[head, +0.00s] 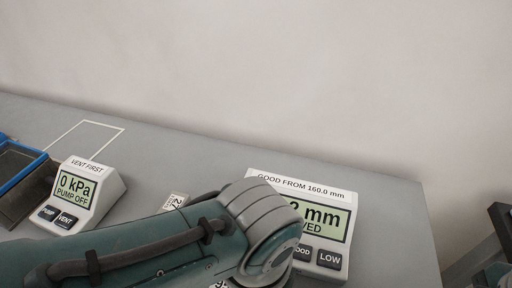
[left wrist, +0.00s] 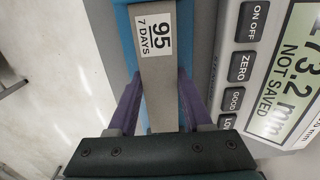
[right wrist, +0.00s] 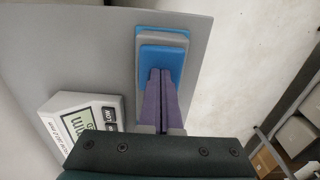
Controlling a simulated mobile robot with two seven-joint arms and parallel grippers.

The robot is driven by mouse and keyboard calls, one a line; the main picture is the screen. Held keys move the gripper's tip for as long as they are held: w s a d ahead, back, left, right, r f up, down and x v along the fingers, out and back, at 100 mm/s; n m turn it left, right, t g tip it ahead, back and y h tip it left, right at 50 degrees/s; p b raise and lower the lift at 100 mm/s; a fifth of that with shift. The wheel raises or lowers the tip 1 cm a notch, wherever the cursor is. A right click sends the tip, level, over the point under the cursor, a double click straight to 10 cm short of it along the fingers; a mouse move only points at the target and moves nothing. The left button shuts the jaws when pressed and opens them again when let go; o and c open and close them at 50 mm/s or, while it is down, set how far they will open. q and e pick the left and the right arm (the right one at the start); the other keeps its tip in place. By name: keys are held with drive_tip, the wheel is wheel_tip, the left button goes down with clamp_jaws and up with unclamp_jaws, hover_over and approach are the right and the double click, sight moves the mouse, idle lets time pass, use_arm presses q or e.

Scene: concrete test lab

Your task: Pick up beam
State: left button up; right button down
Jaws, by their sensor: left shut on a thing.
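In the left wrist view a grey beam (left wrist: 160,85) with a white label reading "95 7 DAYS" lies between the purple fingers of my left gripper (left wrist: 158,108), which is shut on it. Blue surfaces show beside and behind the beam. In the head view my left arm hides this gripper and most of what is under it. My right gripper (right wrist: 161,85) shows in the right wrist view with its purple fingers together and nothing visible between them. Beyond the fingertips is a grey block with blue parts (right wrist: 163,38); whether the fingers touch it I cannot tell.
A measuring display (head: 330,225) marked "GOOD FROM 160.0 mm" stands right of my arm; in the left wrist view it reads "NOT SAVED". A pump box (head: 80,195) reads 0 kPa, pump off. A blue-rimmed tray (head: 40,160) is at the left.

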use_arm(q)
clamp_jaws()
use_arm(e)
drive_tip(key=shift+d, duration=0.1)
idle(0.5)
use_arm(q)
drive_tip(key=shift+r, duration=0.1)
